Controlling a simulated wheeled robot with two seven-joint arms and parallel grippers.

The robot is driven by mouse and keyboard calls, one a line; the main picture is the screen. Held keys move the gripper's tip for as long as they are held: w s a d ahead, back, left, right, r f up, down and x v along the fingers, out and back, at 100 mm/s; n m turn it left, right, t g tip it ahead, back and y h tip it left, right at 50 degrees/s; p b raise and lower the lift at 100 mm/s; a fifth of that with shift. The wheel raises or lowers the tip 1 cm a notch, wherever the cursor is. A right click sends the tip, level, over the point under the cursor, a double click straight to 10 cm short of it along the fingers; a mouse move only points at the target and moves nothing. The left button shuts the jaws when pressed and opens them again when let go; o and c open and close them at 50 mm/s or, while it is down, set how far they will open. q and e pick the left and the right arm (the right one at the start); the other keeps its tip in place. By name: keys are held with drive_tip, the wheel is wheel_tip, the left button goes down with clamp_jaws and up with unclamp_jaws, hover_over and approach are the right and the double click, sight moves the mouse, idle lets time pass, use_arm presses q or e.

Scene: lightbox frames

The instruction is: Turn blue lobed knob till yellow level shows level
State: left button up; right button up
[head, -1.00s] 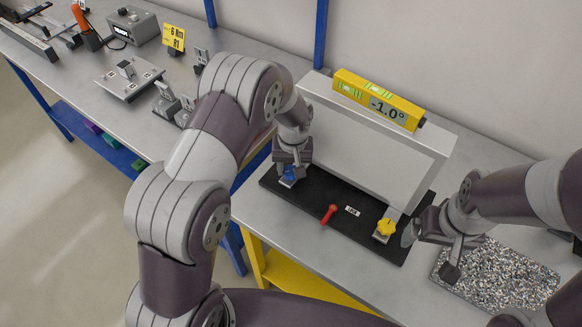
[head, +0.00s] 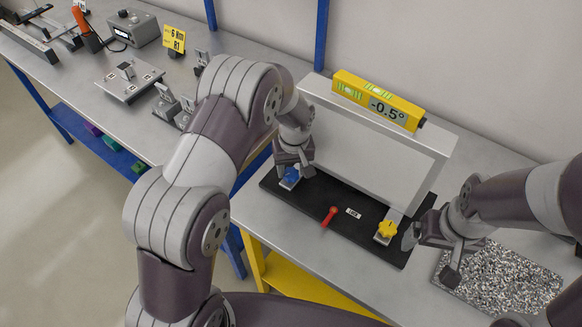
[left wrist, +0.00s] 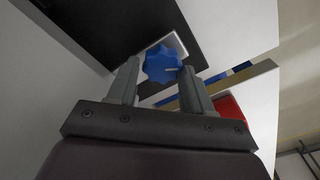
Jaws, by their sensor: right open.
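The blue lobed knob (head: 290,176) stands at the left end of the black base plate. In the left wrist view the knob (left wrist: 160,66) sits between the two fingertips of my left gripper (left wrist: 161,72). My right gripper (head: 430,256) is open and empty, beside the right end of the plate.
A yellow lobed knob (head: 387,229) is at the plate's right end. A red lever (head: 331,214) stands beside a small white label (head: 353,213) on the black base plate (head: 320,222). A speckled slab (head: 500,278) lies at the right. The bench front is clear.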

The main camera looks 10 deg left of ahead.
sight(294, 176)
use_arm(q)
drive_tip(key=shift+o, duration=1.1)
drive_tip(key=shift+r, duration=0.1)
drive_tip(key=shift+s+d, duration=0.1)
drive_tip(key=shift+s, duration=0.05)
drive_tip(key=shift+r, duration=0.25)
wheel_tip(294, 176, up, 12)
drive_tip(key=b, duration=0.2)
drive_tip(key=shift+s+d, duration=0.35)
